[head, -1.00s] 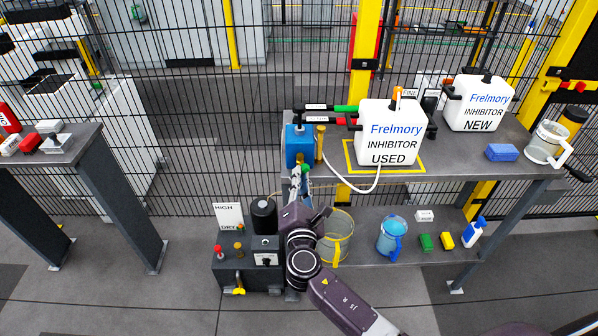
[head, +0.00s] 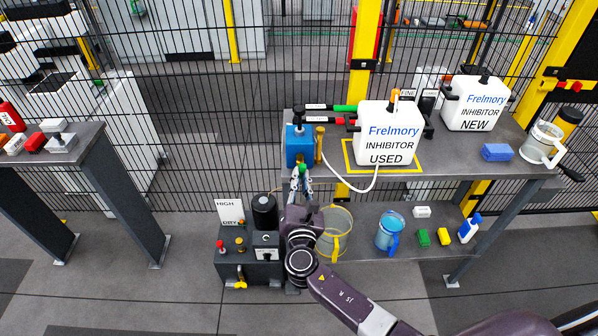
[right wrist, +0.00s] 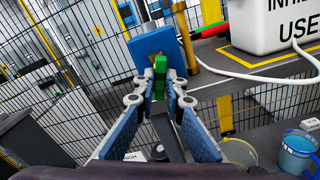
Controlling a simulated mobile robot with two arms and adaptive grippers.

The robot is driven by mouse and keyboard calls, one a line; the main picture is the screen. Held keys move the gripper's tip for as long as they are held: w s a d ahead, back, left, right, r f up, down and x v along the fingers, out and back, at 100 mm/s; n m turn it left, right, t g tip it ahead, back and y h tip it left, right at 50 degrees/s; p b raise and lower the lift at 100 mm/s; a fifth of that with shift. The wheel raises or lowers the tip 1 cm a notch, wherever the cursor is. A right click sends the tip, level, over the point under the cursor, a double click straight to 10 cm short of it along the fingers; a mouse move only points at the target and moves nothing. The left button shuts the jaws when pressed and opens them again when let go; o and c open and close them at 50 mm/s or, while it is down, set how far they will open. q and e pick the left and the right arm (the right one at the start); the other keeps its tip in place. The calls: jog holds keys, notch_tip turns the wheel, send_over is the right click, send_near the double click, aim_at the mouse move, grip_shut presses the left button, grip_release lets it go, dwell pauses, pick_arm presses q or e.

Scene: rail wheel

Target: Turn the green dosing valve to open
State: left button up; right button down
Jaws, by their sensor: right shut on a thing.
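The green dosing valve (right wrist: 160,75) shows in the right wrist view as a green handle in front of a blue block (right wrist: 155,50). My right gripper (right wrist: 160,93) is shut on it, with the handle between the two fingertips. In the head view, the green valve (head: 303,169) is a small spot just below the blue block (head: 299,147) at the shelf's left end. My right gripper (head: 301,182) reaches up to it from below. The fingers partly hide the valve, so its exact angle is hard to tell. My left gripper is not in view.
The white USED canister (head: 389,136) stands right of the block, with a white hose (head: 362,188) beside it. The NEW canister (head: 477,104) stands farther right. A clear yellow-handled jug (head: 335,232) is close to my right wrist. A dark pump box (head: 248,262) stands left.

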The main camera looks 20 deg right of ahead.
jog(key=shift+f, duration=0.1)
jog(key=n+p, duration=0.3)
jog(key=n, duration=0.1)
jog(key=c, duration=2.3)
grip_release()
jog(key=o, duration=0.4)
jog(key=shift+p+v, duration=0.9)
jog(key=shift+v, duration=2.7)
